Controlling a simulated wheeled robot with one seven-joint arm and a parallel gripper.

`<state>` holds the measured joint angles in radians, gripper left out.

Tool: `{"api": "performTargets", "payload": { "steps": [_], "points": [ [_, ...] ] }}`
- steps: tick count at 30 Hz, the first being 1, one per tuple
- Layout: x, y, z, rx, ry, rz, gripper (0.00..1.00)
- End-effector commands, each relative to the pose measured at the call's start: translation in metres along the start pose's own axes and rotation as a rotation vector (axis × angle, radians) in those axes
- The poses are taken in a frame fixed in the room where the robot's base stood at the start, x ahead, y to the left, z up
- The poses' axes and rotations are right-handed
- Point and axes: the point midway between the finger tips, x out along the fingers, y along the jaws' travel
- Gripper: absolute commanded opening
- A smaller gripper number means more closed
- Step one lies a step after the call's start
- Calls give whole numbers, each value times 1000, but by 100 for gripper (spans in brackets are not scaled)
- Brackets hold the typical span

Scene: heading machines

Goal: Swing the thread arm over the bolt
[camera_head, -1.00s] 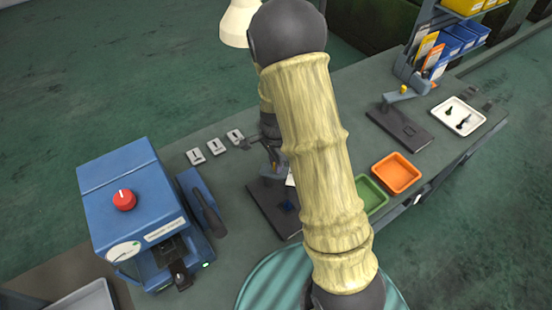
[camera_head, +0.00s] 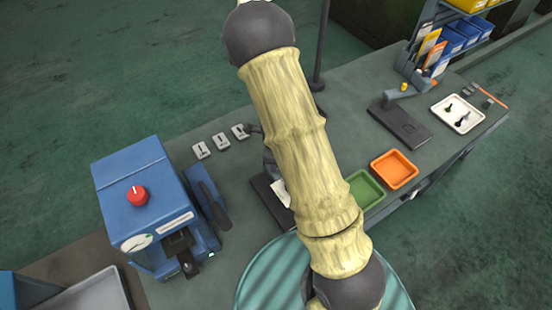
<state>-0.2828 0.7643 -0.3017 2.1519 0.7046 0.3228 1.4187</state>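A dark base plate (camera_head: 401,124) on the right of the bench carries a grey-blue swing arm (camera_head: 400,94) with a yellow knob (camera_head: 404,87). This looks like the thread arm; no bolt can be made out under it. A second dark plate (camera_head: 266,197) lies mid-bench, mostly behind my arm, with a pale card-like piece (camera_head: 281,190) on it. Black bolts (camera_head: 464,119) lie in a white tray (camera_head: 447,105) at the right.
A blue machine (camera_head: 145,190) with a red knob (camera_head: 137,196) stands left. Green (camera_head: 366,190) and orange (camera_head: 395,170) trays sit right of my arm. Small labelled blocks (camera_head: 221,141) lie behind. A dark pole (camera_head: 320,45) rises at the back.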

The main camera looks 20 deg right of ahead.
Motion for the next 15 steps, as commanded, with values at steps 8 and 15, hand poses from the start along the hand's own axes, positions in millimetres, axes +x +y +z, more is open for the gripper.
{"api": "performTargets", "payload": {
  "steps": [8,15],
  "points": [
    [-1,-1,2,23,-3,-5,0],
    [-1,-1,2,23,-4,-4,21]
  ]
}}
